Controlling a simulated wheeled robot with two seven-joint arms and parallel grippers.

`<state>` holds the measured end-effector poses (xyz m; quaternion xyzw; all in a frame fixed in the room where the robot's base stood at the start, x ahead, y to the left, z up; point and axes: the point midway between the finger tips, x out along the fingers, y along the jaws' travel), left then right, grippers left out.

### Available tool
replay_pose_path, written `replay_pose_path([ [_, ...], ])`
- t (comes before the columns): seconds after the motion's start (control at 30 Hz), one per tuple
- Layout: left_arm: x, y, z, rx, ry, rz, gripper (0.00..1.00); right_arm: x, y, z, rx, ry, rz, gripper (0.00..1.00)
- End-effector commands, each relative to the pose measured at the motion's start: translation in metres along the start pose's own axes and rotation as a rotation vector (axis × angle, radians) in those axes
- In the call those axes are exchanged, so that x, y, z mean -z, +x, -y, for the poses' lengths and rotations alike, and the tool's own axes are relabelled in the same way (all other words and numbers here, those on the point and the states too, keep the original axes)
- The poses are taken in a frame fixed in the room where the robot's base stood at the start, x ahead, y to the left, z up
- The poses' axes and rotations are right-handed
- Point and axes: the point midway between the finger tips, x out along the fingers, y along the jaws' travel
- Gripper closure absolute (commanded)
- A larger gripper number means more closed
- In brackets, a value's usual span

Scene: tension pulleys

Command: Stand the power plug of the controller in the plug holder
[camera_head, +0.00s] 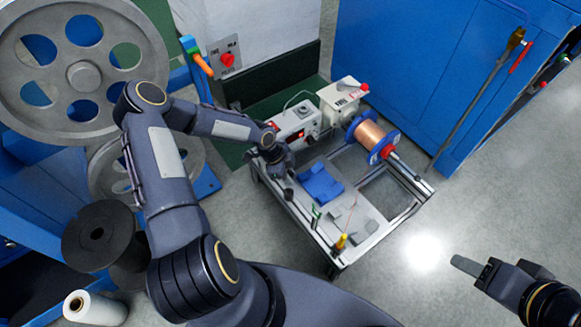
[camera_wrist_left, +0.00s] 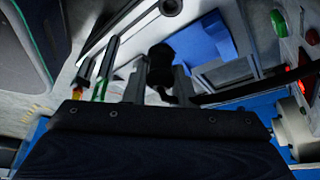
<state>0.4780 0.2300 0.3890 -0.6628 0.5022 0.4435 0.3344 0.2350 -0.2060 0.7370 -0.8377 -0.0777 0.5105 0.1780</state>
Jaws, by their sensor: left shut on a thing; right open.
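The controller (camera_head: 296,130), a grey box with a small red display, stands at the back left of the cart. My left gripper (camera_head: 284,182) is in front of it, over the cart's left side. In the left wrist view the gripper (camera_wrist_left: 159,84) is shut on a black piece, seemingly the power plug (camera_wrist_left: 159,58). The plug's lower part is hidden by the gripper body. I cannot tell for certain which part is the plug holder. My right gripper (camera_head: 473,266) is open and empty over the floor, right of the cart.
A blue folded piece (camera_head: 321,183) lies on the cart (camera_head: 352,238), right of my left gripper. A copper spool (camera_head: 372,140) and a white box with a red button (camera_head: 343,100) stand behind. A yellow-handled tool (camera_head: 340,243) is near the front corner. A blue cabinet (camera_head: 420,80) stands beyond.

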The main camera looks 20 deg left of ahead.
Motion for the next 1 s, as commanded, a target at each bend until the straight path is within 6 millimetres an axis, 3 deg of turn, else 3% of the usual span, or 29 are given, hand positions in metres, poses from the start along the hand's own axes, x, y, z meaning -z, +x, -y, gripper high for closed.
replay_pose_path([
  [1.0, -0.030, 0.069, 0.000, -0.008, 0.019, 0.001, 0.98, -0.018, 0.035, -0.016, 0.000, 0.000, 0.000, 0.51],
])
